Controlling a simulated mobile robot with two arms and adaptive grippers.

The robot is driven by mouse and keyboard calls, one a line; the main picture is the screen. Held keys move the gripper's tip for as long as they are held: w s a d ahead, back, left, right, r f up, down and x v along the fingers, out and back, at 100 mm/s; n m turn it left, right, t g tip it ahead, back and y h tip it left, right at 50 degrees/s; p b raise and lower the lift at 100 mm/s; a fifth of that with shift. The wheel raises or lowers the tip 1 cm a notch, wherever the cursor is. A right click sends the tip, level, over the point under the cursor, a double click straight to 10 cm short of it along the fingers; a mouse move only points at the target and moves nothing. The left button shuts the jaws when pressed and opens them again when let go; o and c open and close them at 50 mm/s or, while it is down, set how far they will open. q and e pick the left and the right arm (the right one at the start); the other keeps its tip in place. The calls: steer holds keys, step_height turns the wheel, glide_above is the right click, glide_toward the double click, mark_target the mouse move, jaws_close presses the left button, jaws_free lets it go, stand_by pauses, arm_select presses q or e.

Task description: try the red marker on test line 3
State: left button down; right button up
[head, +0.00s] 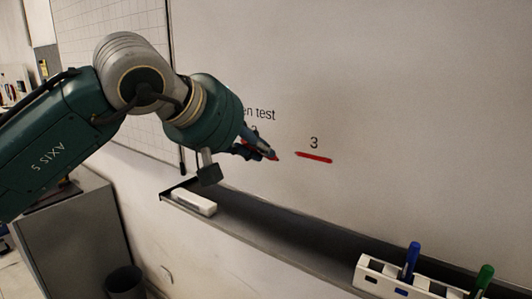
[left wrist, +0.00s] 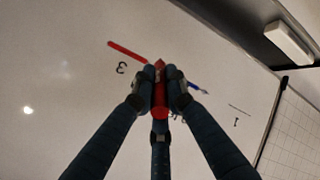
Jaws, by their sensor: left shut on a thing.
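My left gripper (head: 262,150) is shut on the red marker (head: 274,157), close in front of the whiteboard. In the left wrist view the red marker (left wrist: 160,97) sits between the fingers (left wrist: 160,90). I cannot tell whether its tip touches the board. A thick red stroke (head: 314,157) runs along the line under the figure 3 (head: 314,142), to the right of the gripper. The red stroke (left wrist: 127,51) also shows in the left wrist view, apart from the marker. The right gripper is not in view.
A blue stroke (left wrist: 198,88) and a thin black line (left wrist: 240,110) by the figure 1 are on the board. The ledge (head: 285,232) below holds a white eraser (head: 194,201). A white holder (head: 400,285) carries a blue marker (head: 411,262) and a green marker (head: 482,279).

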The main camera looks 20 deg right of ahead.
arm_select(q)
steer(key=shift+s+a, duration=0.15)
steer(key=shift+a, duration=0.05)
steer(key=shift+s+a+f+b, duration=0.1)
steer(key=shift+s+a+b, duration=0.15)
steer(key=shift+a+b, duration=0.15)
steer(key=shift+s+a+b, duration=0.45)
steer(key=shift+s+a, duration=0.25)
steer(key=shift+a, duration=0.15)
